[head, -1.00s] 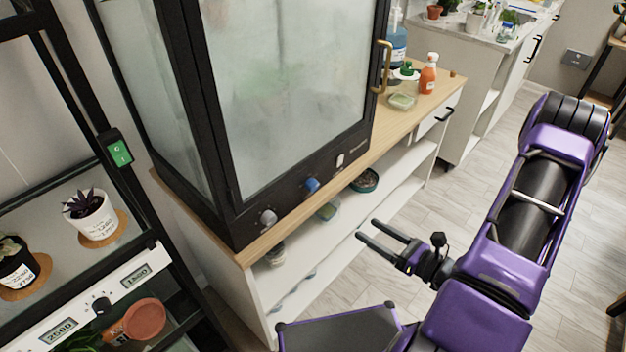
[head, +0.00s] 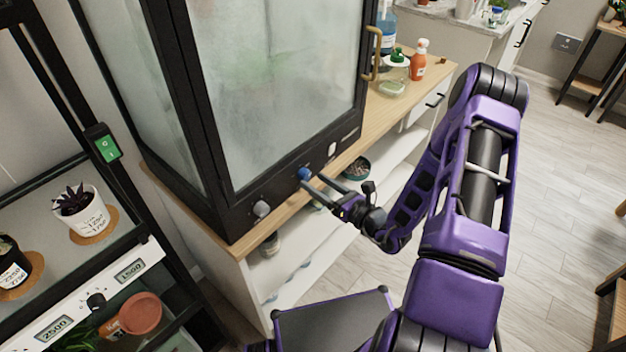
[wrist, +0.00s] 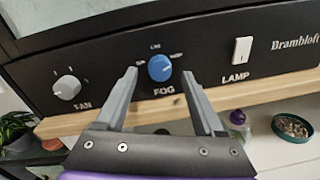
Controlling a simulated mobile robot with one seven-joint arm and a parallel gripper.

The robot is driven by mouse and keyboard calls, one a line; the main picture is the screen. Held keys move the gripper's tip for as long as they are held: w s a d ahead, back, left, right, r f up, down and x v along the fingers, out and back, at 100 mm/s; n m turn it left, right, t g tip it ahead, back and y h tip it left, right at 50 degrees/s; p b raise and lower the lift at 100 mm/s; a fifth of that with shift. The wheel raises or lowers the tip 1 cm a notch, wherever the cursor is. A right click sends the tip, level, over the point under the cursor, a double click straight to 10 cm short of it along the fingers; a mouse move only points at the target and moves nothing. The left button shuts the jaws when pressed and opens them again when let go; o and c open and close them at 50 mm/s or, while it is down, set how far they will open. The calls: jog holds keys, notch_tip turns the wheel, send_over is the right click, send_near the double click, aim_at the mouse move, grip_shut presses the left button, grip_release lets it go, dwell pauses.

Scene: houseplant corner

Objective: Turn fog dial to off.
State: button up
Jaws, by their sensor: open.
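The blue fog dial (wrist: 159,68) is on the black front panel of the misted glass cabinet, above the word FOG. Small marks sit to its left, above it and to its right; they are too small to read surely, and I cannot tell which one it points at. In the head view the dial (head: 304,173) is just beyond my fingertips. My gripper (wrist: 161,75) is open and empty, its two fingers on either side of the dial. I cannot tell whether they touch it.
On the same panel (wrist: 110,75) are a grey fan knob (wrist: 67,88) at left and a white lamp switch (wrist: 242,50) at right. A wooden ledge (wrist: 240,94) runs below. A bowl (head: 357,168) stands on the shelf underneath. A black plant rack is at left.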

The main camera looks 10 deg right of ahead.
jog(key=shift+x, duration=0.95)
jog(key=shift+c, duration=0.2)
grip_shut()
